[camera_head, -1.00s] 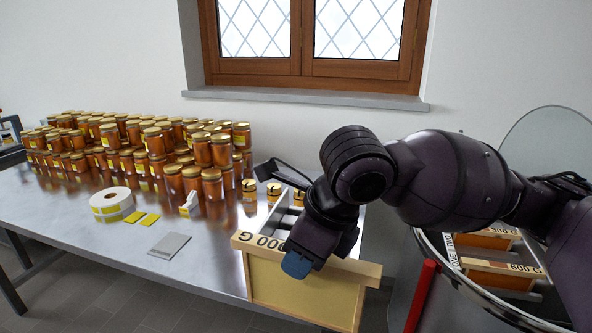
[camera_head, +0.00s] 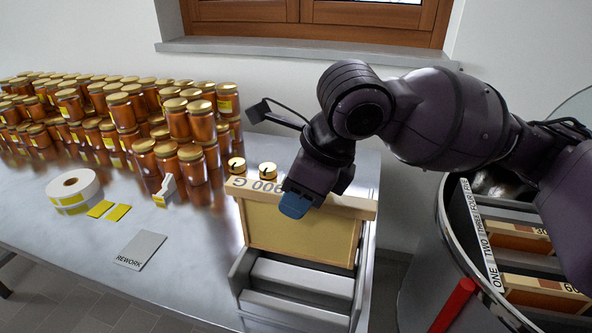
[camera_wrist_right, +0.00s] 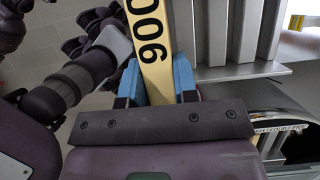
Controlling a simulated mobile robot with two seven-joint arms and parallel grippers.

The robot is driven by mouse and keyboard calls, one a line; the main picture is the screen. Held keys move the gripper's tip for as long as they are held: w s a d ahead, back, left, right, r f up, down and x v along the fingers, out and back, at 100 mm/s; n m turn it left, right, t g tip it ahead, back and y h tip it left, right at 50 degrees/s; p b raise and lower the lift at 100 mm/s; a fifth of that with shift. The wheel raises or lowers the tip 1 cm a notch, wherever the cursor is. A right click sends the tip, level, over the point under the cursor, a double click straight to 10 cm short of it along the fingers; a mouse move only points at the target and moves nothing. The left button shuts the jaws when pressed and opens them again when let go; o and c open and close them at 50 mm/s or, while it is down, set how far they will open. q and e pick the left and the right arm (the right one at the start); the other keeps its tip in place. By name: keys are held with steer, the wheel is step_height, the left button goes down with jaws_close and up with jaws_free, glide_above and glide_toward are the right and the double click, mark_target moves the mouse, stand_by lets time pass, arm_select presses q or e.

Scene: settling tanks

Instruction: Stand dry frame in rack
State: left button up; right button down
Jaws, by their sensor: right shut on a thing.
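My right gripper (camera_head: 297,203) is shut on the top bar of a wooden frame (camera_head: 300,232) with pale yellow comb, marked "900 G". The frame hangs upright over the back part of the grey slotted rack (camera_head: 297,303) at the table's front edge. The rack's front slots show empty. I cannot tell whether the frame's lower edge is inside a slot. In the right wrist view the frame's top bar (camera_wrist_right: 150,45) lies between the blue fingertips, with the rack's grey dividers (camera_wrist_right: 225,35) beside it. My left gripper is not clearly seen in either view.
Stacked honey jars (camera_head: 125,110) fill the table's back left, with two small jars (camera_head: 267,170) behind the frame. A label roll (camera_head: 73,187) and a grey "REWORK" plate (camera_head: 140,250) lie left of the rack. A round metal tank (camera_head: 450,240) with labelled frames stands at right.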

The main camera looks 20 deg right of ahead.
arm_select(q)
steer(key=shift+w+d, duration=0.1)
steer(key=shift+w, duration=0.3)
arm_select(e)
steer(key=shift+w+d+r, duration=0.1)
steer(key=shift+w+r, duration=0.05)
steer(key=shift+w, duration=0.25)
arm_select(q)
steer(key=shift+s, duration=0.1)
arm_select(e)
steer(key=shift+s, duration=0.15)
arm_select(q)
steer(key=shift+r, duration=0.2)
